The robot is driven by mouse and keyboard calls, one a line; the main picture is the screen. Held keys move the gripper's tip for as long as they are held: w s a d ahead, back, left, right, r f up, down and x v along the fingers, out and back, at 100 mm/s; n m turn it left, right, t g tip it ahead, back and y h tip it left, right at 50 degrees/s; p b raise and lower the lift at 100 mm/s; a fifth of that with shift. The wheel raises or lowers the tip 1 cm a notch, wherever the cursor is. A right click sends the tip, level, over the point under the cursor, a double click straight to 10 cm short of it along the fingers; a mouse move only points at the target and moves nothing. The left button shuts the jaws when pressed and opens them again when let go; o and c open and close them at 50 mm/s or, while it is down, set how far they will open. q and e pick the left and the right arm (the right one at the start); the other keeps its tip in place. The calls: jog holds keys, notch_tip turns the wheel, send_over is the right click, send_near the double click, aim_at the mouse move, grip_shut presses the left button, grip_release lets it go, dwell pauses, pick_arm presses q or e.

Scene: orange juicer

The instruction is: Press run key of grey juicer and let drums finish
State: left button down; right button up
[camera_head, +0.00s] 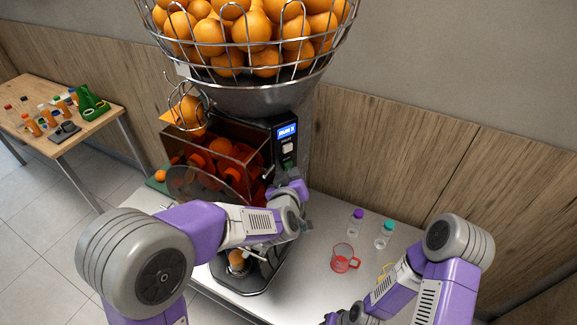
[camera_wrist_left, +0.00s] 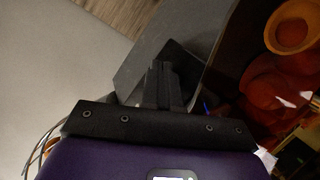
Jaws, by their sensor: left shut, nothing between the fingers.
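The grey juicer (camera_head: 262,100) stands on the counter, with a wire basket of oranges on top and orange-red drums (camera_head: 222,160) behind a clear front cover. Its dark control panel has a lit blue display (camera_head: 287,131), a pale key (camera_head: 287,147) and a green spot (camera_head: 288,164) lower down. My left gripper (camera_head: 288,178) is just below and in front of the panel; I cannot tell whether it touches. In the left wrist view its fingers (camera_wrist_left: 162,85) are shut and empty, near a dark surface. My right gripper (camera_head: 345,316) is low at the bottom edge, its fingers unclear.
On the white counter (camera_head: 312,262) right of the juicer are a red-based jug (camera_head: 343,258), a purple-capped bottle (camera_head: 355,222) and a teal-capped bottle (camera_head: 385,235). A round orange-brown item (camera_head: 237,260) sits low at the juicer's front. A wooden table (camera_head: 75,130) stands far left.

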pick_arm(q)
jog(key=shift+s+d, duration=0.25)
jog(key=shift+s, duration=0.05)
jog(key=s+d, duration=0.1)
jog(key=s, duration=0.1)
jog(key=s+d+p, duration=0.1)
jog(key=s+d, duration=0.1)
dwell(0.5)
dwell(0.7)
